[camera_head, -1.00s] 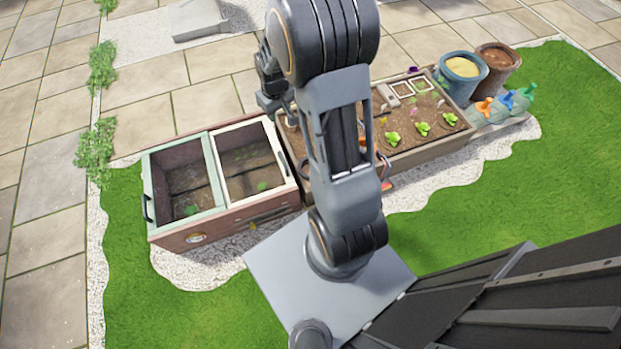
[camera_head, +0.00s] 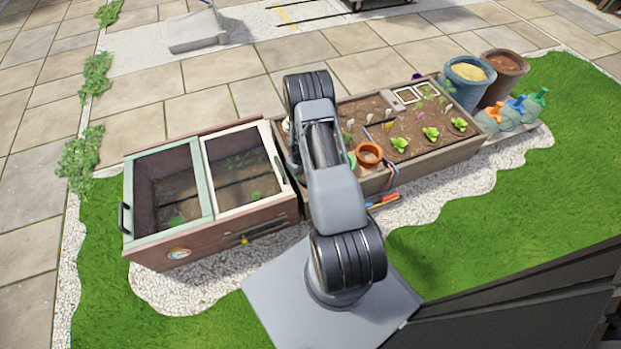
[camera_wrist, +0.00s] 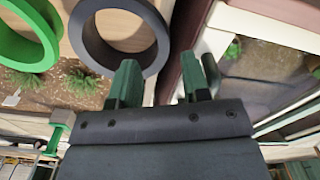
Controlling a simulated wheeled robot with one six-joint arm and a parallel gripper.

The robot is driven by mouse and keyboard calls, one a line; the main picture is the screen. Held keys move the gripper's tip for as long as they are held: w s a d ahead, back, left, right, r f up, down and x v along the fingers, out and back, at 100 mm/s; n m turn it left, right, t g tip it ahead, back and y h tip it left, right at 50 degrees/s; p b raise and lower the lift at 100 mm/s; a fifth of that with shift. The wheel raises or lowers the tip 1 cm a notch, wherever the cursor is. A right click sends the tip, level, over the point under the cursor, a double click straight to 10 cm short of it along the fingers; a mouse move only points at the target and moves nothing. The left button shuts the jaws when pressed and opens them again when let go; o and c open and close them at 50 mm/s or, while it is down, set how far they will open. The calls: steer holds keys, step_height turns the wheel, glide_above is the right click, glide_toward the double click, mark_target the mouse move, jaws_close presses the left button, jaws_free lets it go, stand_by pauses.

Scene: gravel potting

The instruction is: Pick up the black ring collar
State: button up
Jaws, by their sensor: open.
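The black ring collar (camera_wrist: 84,38) shows at the top of the wrist view, left of centre, lying on a pale surface with its opening facing the camera. My gripper (camera_wrist: 168,78) is open and empty. Its left finger overlaps the collar's lower edge in the picture; I cannot tell whether they touch. Its right finger is off to the right, clear of the collar. In the head view my arm hides the gripper, and I cannot make out the black collar there.
A green ring (camera_wrist: 48,38) lies left of the black collar. The cold frame (camera_head: 208,178) stands left of my arm. The planter bed (camera_head: 437,152) with seedlings is to the right, with an orange pot (camera_head: 369,156) at its near edge. Paving lies behind.

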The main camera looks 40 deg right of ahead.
steer(key=shift+f+b, duration=1.5)
steer(key=shift+f, duration=2.1)
jaws_close()
